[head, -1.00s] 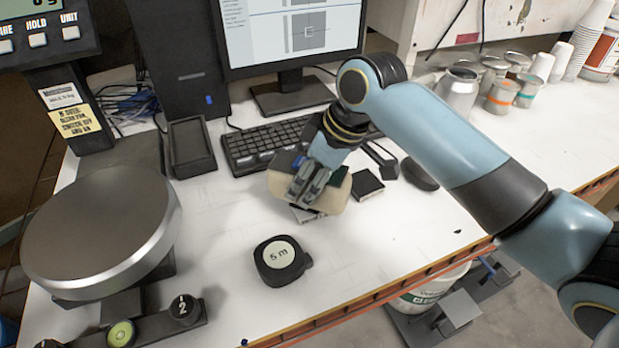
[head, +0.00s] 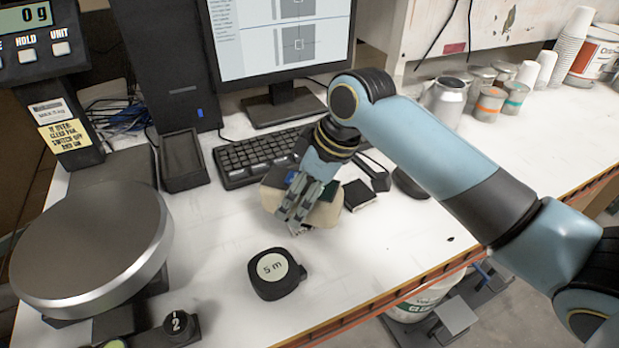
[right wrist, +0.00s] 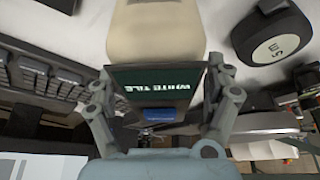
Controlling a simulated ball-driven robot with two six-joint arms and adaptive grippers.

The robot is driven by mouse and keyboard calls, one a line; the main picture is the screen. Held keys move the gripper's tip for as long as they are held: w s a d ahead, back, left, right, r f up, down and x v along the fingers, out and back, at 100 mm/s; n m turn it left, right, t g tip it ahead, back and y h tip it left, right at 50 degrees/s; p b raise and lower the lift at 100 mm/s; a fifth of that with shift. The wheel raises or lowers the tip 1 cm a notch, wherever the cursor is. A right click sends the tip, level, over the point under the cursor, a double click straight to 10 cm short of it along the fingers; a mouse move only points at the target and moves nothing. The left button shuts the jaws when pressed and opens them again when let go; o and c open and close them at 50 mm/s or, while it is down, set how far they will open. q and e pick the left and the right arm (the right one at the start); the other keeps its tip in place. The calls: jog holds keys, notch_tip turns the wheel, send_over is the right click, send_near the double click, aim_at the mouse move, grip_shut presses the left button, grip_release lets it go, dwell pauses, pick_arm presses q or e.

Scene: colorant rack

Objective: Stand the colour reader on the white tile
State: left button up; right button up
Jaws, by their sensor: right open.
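The colour reader (head: 329,213) is a cream, rounded body on the bench in front of the keyboard. In the right wrist view its cream part (right wrist: 155,32), a dark green screen reading "WHITE TILE" (right wrist: 165,84) and a blue part (right wrist: 160,114) show. My right gripper (head: 292,212) is over the reader, and its open fingers (right wrist: 162,70) stand on either side of the screen. I cannot tell whether they touch it. A small pale piece at the fingertips is mostly hidden; I cannot tell if it is the white tile. My left gripper is not in view.
A tape measure (head: 275,273) lies in front of the reader. A black square item (head: 359,195) lies close to its right. The keyboard (head: 255,157) and monitor (head: 280,40) are behind, the round scale pan (head: 92,250) left. Bench at front right is clear.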

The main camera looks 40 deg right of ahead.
jog(key=v, duration=1.1)
jog(key=shift+s+r, duration=0.1)
jog(key=shift+r, duration=0.25)
